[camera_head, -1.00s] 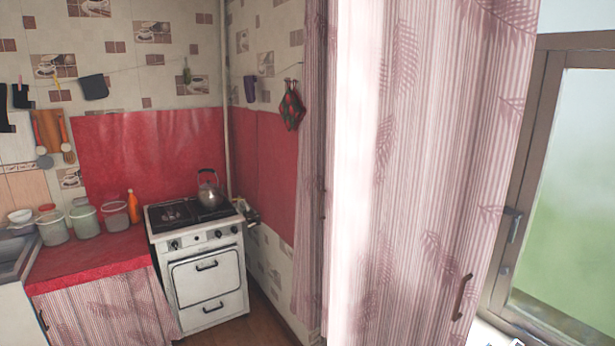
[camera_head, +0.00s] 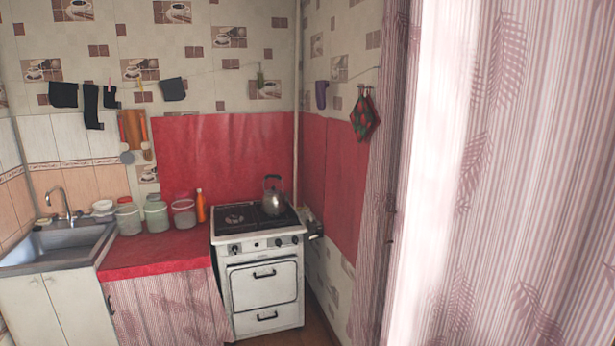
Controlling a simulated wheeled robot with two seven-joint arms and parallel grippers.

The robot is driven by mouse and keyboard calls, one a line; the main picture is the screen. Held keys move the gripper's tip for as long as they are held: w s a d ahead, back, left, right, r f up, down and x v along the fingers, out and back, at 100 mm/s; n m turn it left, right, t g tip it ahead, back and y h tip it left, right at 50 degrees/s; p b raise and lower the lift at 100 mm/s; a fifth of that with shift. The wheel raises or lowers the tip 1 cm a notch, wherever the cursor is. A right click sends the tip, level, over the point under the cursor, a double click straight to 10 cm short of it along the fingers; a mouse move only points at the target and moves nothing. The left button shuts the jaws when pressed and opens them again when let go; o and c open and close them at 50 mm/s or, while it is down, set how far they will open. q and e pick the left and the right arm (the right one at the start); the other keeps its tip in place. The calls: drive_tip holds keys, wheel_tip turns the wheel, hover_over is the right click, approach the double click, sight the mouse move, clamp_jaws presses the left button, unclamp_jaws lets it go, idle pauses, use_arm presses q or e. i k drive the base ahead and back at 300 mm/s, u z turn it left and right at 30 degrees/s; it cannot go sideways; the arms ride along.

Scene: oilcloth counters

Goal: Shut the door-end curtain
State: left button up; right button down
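A pink striped curtain with a leaf pattern (camera_head: 500,190) hangs large and close at the right side of the view. A narrower, darker striped curtain section (camera_head: 378,220) hangs just left of it, beside the tiled wall. Another striped curtain (camera_head: 170,308) covers the front under the red counter. Which of these is the door-end curtain I cannot tell. Neither of my grippers shows in the view.
A white stove (camera_head: 262,275) with a kettle (camera_head: 273,195) stands in the corner. Left of it are a red counter (camera_head: 155,254) with jars and an orange bottle (camera_head: 201,206), and a sink (camera_head: 58,245). A patterned potholder (camera_head: 364,118) hangs on the wall.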

sight(509, 234)
drive_tip(key=u, duration=0.9)
drive_tip(key=i, duration=1.75)
drive_tip(key=z, duration=0.55)
drive_tip(key=i, duration=1.3)
drive_tip(key=z, duration=1.35)
drive_tip(key=i, duration=0.2)
drive_tip(key=z, duration=0.2)
